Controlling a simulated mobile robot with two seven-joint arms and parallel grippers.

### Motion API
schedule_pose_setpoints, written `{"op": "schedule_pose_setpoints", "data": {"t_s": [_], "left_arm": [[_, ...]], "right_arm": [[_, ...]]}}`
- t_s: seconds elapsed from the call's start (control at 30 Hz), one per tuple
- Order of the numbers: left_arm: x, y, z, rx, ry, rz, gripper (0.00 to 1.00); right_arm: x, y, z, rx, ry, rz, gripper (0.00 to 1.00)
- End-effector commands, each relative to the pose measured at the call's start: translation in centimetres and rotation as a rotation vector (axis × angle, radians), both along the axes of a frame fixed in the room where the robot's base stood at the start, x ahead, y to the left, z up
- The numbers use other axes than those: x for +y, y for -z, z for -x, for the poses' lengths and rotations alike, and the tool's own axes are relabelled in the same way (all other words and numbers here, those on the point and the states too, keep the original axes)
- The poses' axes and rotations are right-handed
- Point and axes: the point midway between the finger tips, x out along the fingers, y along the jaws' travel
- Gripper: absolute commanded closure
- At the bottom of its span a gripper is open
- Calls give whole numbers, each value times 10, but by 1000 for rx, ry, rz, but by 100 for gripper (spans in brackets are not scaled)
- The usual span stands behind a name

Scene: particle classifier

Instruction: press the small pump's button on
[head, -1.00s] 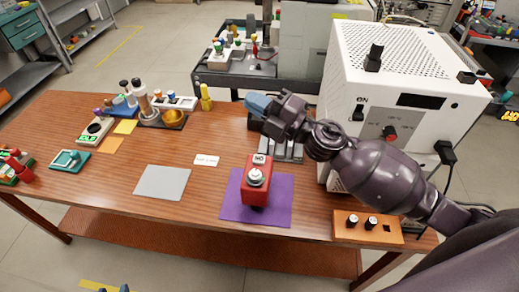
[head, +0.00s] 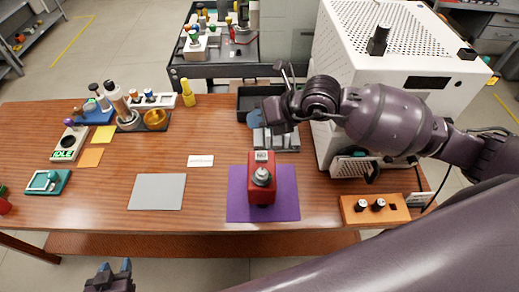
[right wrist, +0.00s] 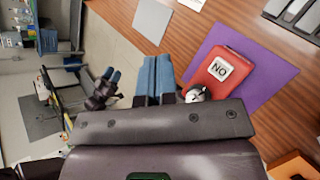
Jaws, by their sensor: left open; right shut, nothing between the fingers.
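A red box-shaped device (head: 262,186) with a silver round button (head: 262,176) on it stands on a purple mat (head: 287,205) near the table's front. I take it for the small pump. Its label reads upside down in the right wrist view, where the red device (right wrist: 228,76) is right of my fingers. My right gripper (head: 255,118) is shut and empty, behind the device and apart from it, its blue fingertips low by the grey-slotted tray. The shut fingers show in the right wrist view (right wrist: 157,68). My left gripper (head: 115,268) is open at the lower left, off the table's front.
A large white machine (head: 360,70) stands at the right under my right forearm. An orange panel (head: 375,209) with knobs lies right of the mat. A black bin (head: 258,97) and grey-slotted tray (head: 276,138) sit behind. A grey mat (head: 157,192) lies left; the table between is clear.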

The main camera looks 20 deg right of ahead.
Motion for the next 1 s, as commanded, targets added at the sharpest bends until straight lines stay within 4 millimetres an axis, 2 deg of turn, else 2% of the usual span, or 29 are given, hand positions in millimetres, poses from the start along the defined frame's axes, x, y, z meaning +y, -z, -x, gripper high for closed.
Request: {"op": "schedule_pose_setpoints", "data": {"t_s": [0.2,0.73,1.0], "left_arm": [[-1,-2,-4,-7,2,0,57],[1,5,7,14,-4,0,57],[0,19,5,14,-2,0,57]], "right_arm": [[-17,13,-2,61,94,91,100],[-16,15,-2,80,110,77,100],[-17,34,-2,81,110,78,100]]}}
